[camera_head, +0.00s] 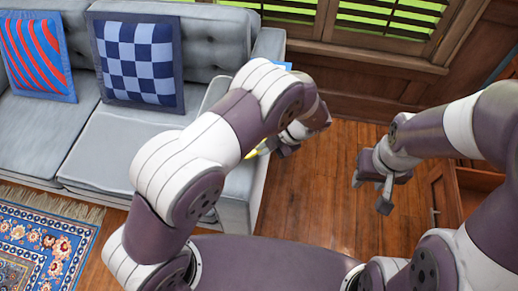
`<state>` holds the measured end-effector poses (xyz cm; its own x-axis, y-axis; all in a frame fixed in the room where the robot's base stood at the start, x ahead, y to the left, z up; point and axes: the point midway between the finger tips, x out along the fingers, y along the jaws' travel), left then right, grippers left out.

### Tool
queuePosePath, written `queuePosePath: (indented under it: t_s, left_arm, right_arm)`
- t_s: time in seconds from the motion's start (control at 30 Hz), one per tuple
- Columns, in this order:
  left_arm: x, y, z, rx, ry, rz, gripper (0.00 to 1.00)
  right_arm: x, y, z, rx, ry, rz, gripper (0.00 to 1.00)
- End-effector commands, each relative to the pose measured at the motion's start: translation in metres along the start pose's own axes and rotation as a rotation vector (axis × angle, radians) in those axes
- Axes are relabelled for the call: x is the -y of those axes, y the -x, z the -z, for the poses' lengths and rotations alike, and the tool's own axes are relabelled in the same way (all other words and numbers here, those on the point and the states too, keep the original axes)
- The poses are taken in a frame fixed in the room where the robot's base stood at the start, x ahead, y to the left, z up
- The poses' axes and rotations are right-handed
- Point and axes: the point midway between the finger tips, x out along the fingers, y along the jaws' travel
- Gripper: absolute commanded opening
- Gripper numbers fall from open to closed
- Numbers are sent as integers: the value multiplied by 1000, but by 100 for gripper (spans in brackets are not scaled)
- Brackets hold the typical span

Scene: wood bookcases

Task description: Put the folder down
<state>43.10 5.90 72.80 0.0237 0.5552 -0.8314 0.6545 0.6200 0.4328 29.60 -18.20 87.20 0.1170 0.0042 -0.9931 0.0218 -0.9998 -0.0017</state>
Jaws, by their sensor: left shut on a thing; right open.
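My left gripper (270,149) is by the right end of the sofa, partly hidden behind my own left arm. It is shut on the folder, of which only a small yellow piece (254,152) shows at the fingers. The rest of the folder is hidden by the arm, so its tilt and any contact with the sofa cannot be told. My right gripper (376,194) is open and empty, pointing down above the wood floor at the right.
A grey sofa (110,140) with two cushions stands at the left. A patterned rug (45,240) lies at lower left. A small blue thing (284,66) shows behind my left arm. Wood furniture (447,195) stands at the right. The floor (312,200) between is clear.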

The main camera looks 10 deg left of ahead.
Motion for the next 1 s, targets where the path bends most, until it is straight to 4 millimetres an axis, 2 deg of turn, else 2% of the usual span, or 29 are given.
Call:
queuePosePath:
  t_s: [0.13,0.37,0.67,0.77,0.8,1.0]
  left_arm:
    - [-5,-14,-1,0,-1,0,0]
    - [11,-45,-14,0,-1,0,0]
    - [12,-47,-15,1,0,0,0]
    - [12,-47,-15,1,0,0,30]
    - [12,-47,-15,1,0,0,33]
    - [12,-46,-15,1,0,0,33]
  right_arm:
    - [0,-1,0,0,0,0,43]
    - [0,-7,-1,0,0,0,43]
    - [0,-7,-1,0,0,0,43]
    - [0,-7,-1,0,0,0,43]
    - [0,-7,-1,0,0,0,43]
    - [0,-7,-1,0,0,0,43]
